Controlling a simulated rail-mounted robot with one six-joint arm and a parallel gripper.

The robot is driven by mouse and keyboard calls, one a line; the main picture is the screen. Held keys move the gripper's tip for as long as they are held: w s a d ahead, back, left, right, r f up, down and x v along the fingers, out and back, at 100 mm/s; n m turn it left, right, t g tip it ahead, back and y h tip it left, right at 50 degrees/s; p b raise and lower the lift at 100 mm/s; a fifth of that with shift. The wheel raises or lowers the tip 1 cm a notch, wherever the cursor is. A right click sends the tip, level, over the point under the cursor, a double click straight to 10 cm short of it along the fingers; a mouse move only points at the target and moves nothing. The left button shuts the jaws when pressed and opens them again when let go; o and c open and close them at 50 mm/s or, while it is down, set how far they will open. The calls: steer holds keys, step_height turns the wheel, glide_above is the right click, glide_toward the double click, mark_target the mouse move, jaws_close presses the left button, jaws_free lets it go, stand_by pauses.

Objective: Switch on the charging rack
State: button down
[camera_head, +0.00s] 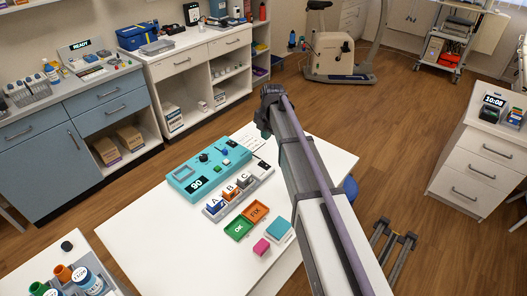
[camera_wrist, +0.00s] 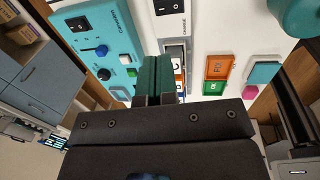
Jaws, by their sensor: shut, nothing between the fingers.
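A grey rack (camera_head: 218,213) with blocks lettered A, B and C lies on the white table, and looks like the charging rack. A black rocker switch (camera_head: 262,165) sits at its far end. In the wrist view this switch (camera_wrist: 170,7) is at the top, above the rack's rim (camera_wrist: 177,41); whether it is on cannot be told. My gripper (camera_wrist: 158,60) has its green fingers shut and empty, over the rack and below the switch in the picture. The fingers hide part of the rack. I cannot make out my fingers in the head view.
A teal console (camera_head: 185,181) with a display, slider, knob and its own rocker switch (camera_wrist: 77,24) lies beside the rack. Green (camera_head: 238,228) and orange (camera_head: 255,211) trays, a pink block (camera_head: 261,246) and a teal-topped block (camera_head: 279,231) are nearby. The table's (camera_head: 150,245) near-left part is bare.

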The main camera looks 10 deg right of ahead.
mark_target(262, 163)
steer(key=f+b, duration=0.4)
steer(key=w+f+b, duration=0.1)
steer(key=f+b, duration=0.4)
steer(key=a+f+b, duration=0.1)
steer(key=f+b, duration=0.3)
steer(key=shift+w+a+f, duration=0.1)
steer(key=shift+w+f, duration=0.1)
steer(key=shift+f, duration=0.15)
steer(key=shift+r, duration=0.1)
steer(key=shift+w+a+f+g+h+b, duration=0.1)
steer(key=shift+w+f+g+h+b, duration=0.1)
steer(key=shift+f+b, duration=0.2)
steer(key=shift+w+a+f+g+h+b, duration=0.1)
steer(key=shift+f+g+h+b, duration=0.15)
steer(key=shift+b, duration=0.1)
steer(key=shift+s+r, duration=0.25)
steer(key=shift+s, duration=0.05)
steer(key=shift+s, duration=0.1)
